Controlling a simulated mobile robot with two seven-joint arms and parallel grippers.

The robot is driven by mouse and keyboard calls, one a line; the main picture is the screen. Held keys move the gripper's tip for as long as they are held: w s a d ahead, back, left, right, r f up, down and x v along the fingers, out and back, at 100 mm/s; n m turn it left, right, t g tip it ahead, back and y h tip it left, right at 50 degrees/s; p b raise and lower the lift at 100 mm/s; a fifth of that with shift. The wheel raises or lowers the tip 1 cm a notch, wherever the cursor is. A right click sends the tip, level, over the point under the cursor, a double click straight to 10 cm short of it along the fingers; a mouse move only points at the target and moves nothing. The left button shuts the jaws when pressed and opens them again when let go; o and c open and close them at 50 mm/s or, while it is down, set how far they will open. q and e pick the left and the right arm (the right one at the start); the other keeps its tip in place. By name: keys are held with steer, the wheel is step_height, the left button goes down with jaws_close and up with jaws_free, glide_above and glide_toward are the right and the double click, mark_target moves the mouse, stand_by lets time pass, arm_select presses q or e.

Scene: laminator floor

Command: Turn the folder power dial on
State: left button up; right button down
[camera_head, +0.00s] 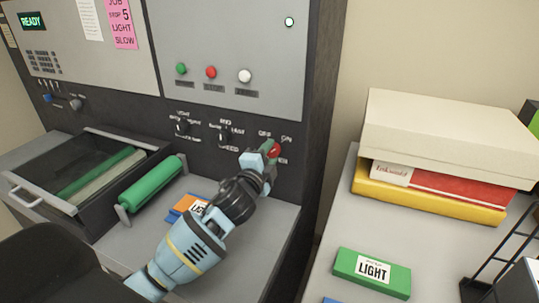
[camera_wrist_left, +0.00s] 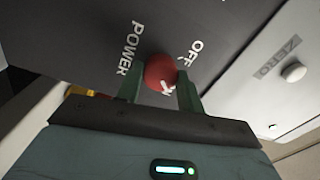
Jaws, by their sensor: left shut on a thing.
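The red power dial (camera_head: 274,150) is on the lower right of the dark machine panel, with OFF printed at its upper left and ON at its upper right. In the left wrist view, the dial (camera_wrist_left: 158,70) sits between my fingertips, near the words POWER and OFF. A white mark shows on its lower right side there; I cannot tell which label it points to. My left gripper (camera_head: 262,163) is shut on the dial, and it also shows in the left wrist view (camera_wrist_left: 160,88). The fingers partly hide the dial. My right gripper is out of view.
Two black dials (camera_head: 182,127) (camera_head: 224,135) sit left of the red one. Green, red and white buttons (camera_head: 245,76) are above. A green roller (camera_head: 152,184) and open drawer (camera_head: 85,170) are left. A green LIGHT box (camera_head: 372,272) lies on the right table.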

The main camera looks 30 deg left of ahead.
arm_select(q)
steer(key=shift+m, duration=0.5)
steer(key=o, duration=1)
steer(key=shift+s+f, duration=0.1)
steer(key=shift+s, duration=0.45)
steer(key=shift+s+d, duration=0.2)
steer(key=shift+s, duration=3.2)
steer(key=shift+f, duration=0.1)
